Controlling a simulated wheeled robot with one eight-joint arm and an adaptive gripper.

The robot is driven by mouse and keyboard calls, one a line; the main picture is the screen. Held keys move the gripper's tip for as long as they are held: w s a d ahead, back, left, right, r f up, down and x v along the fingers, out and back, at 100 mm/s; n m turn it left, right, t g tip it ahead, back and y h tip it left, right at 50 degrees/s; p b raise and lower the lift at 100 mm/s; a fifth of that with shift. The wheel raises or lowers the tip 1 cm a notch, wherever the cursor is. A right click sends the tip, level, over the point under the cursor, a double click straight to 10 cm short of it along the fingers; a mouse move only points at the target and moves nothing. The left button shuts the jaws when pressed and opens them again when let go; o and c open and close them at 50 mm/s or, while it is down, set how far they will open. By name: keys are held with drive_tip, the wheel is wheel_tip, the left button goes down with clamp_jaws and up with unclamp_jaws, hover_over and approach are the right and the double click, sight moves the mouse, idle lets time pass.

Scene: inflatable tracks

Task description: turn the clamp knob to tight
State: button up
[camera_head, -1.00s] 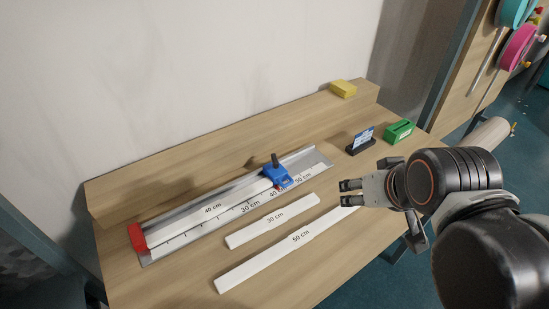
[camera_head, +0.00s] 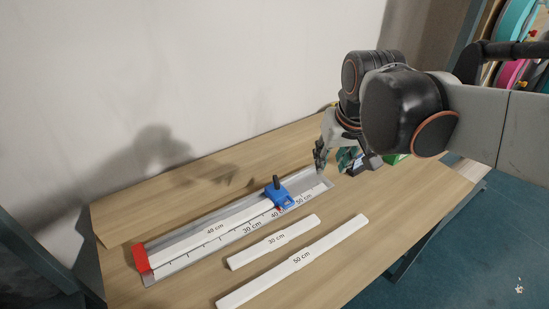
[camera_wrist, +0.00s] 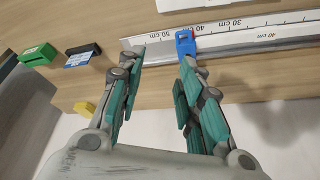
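The blue clamp (camera_head: 279,195) sits on the metal ruler track (camera_head: 215,238), near the 40 cm mark. Its black knob (camera_head: 276,182) stands up from the top. In the wrist view the clamp (camera_wrist: 186,45) is at the top middle, just beyond the right-hand fingertip; the knob is hard to make out there. My gripper (camera_head: 332,162) is over the right end of the track, to the right of the clamp and apart from it. In the wrist view the two teal-padded fingers (camera_wrist: 160,60) are spread with nothing between them.
A 40 cm strip (camera_head: 213,232) lies in the track against a red end stop (camera_head: 140,257). The 30 cm strip (camera_head: 275,241) and 50 cm strip (camera_head: 300,260) lie in front. A card holder (camera_wrist: 83,55), green block (camera_wrist: 38,54) and yellow block (camera_wrist: 85,108) stand nearby.

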drive_tip(key=w+a+f+g+p, duration=0.2)
drive_tip(key=w+a, duration=0.3)
drive_tip(key=w, duration=0.4)
drive_tip(key=n+g+p, duration=0.1)
drive_tip(key=g, duration=0.1)
approach(276, 179)
wheel_tip(276, 179, down, 9)
drive_tip(key=b, duration=0.3)
drive_tip(key=shift+a, duration=0.1)
clamp_jaws()
